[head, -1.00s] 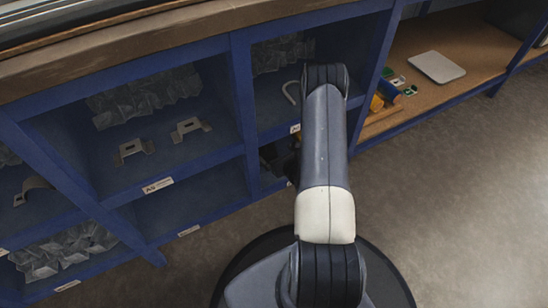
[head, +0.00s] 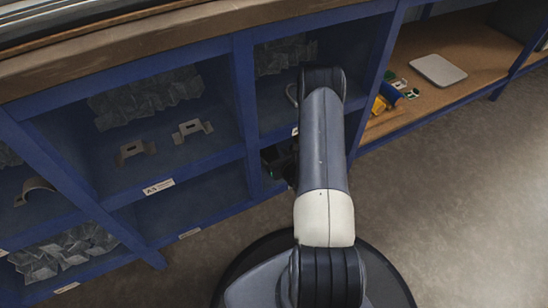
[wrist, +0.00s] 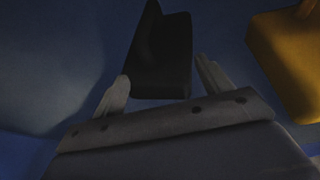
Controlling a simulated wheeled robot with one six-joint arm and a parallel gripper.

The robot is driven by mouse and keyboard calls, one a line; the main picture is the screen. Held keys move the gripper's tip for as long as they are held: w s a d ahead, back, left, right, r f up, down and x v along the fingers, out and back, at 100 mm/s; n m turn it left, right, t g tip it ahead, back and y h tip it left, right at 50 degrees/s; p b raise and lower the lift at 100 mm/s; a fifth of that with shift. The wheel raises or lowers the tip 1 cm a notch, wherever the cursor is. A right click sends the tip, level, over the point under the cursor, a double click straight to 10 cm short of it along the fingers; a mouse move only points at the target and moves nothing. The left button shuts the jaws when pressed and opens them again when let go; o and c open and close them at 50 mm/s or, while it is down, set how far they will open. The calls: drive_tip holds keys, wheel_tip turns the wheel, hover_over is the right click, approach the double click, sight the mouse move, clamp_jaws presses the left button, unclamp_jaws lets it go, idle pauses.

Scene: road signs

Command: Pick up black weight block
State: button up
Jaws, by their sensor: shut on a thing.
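The black weight block (wrist: 165,55) is a dark, L-shaped block in the middle of the wrist view. My gripper (wrist: 162,70) has its two pale fingers on either side of the block's near end and is shut on it. The contact surfaces are too dark to see clearly. In the head view my arm hides most of the gripper. Only a dark shape shows left of the arm, in a lower shelf compartment, and I cannot tell block from gripper there.
A yellow block (wrist: 290,60) lies right of the gripper. Blue shelf dividers (head: 246,110) enclose the compartment closely. Metal brackets (head: 192,129) sit in the upper left compartment. A grey flat device (head: 438,70) lies on the right shelf. The floor (head: 460,200) is clear.

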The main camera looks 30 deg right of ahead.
drive_tip(key=shift+d+f+g+h, duration=0.2)
drive_tip(key=shift+d+f, duration=0.15)
drive_tip(key=shift+f, duration=0.25)
drive_tip(key=shift+d+f+g+h, duration=0.1)
drive_tip(key=shift+d+f+h, duration=0.15)
drive_tip(key=shift+f, duration=0.35)
drive_tip(key=c, duration=0.6)
drive_tip(key=shift+d+r, duration=0.1)
drive_tip(key=shift+d, duration=0.05)
drive_tip(key=shift+r, duration=0.1)
drive_tip(key=shift+w+r+p, duration=0.1)
drive_tip(key=shift+r+p, duration=0.35)
drive_tip(key=shift+r, duration=0.05)
drive_tip(key=shift+d+r, duration=0.1)
drive_tip(key=shift+r, duration=0.15)
clamp_jaws()
drive_tip(key=shift+d+r+p, duration=0.15)
drive_tip(key=shift+r+p, duration=0.2)
drive_tip(key=shift+p, duration=0.15)
drive_tip(key=s+r+p, duration=0.1)
drive_tip(key=s+p, duration=0.4)
drive_tip(key=s, duration=1.3)
